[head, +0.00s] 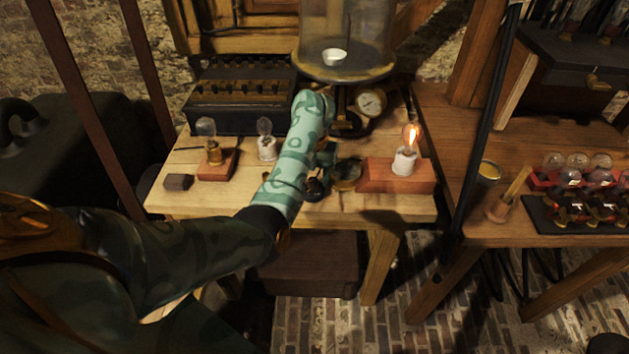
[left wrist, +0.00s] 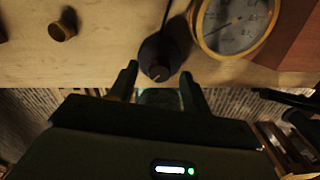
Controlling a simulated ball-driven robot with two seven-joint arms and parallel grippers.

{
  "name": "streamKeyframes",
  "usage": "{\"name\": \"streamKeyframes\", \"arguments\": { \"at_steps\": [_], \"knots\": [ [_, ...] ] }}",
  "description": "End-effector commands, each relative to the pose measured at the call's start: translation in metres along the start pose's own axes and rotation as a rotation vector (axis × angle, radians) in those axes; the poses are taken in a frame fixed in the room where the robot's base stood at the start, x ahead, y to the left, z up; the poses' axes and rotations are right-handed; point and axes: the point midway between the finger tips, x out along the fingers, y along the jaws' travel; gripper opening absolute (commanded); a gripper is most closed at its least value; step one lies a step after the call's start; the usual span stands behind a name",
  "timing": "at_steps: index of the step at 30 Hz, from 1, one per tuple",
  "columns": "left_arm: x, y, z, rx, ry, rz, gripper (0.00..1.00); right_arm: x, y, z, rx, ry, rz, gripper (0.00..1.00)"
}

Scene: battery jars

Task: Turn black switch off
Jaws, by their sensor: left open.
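The black switch (left wrist: 160,55) is a round dark knob with a cord, near the front edge of the table. In the head view it appears as a dark round shape (head: 315,188) beside my sleeve. My left gripper (left wrist: 158,77) is open and empty, its two fingers on either side of the switch's near side in the wrist view; I cannot tell if they touch it. In the head view the left gripper (head: 324,162) is partly hidden by my teal forearm. A bulb (head: 411,136) glows on a red block (head: 378,176). My right gripper is not in view.
A round dial (left wrist: 235,22) lies right of the switch. Unlit bulbs (head: 206,127) (head: 265,126) stand to the left on the wooden table (head: 240,203). A glass jar on a stand (head: 345,70) and a black box (head: 240,98) stand behind. A second table (head: 450,150) is at right.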

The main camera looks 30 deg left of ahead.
Motion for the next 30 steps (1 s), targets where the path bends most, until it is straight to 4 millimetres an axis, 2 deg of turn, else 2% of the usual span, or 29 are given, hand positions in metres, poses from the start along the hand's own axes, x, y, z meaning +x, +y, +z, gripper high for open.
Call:
{"name": "streamKeyframes", "arguments": {
  "at_steps": [3,11,16,23,30],
  "knots": [
    [0.0072,0.0001,0.0001,0.0,0.0,0.0,0.48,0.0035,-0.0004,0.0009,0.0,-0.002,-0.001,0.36],
    [0.007,0.0003,0.0001,-0.001,-0.001,0.0,0.48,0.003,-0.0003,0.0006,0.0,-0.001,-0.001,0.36],
    [0.007,0.0003,0.0001,-0.001,-0.001,0.0,0.04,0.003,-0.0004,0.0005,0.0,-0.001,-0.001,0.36],
    [0.0071,0.0,0.0001,-0.007,-0.001,0.0,0.03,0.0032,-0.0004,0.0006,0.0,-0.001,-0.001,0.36],
    [0.0075,-0.0006,0.0,-0.083,0.0,-0.002,0.03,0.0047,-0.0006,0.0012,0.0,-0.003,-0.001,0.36]
  ]
}}
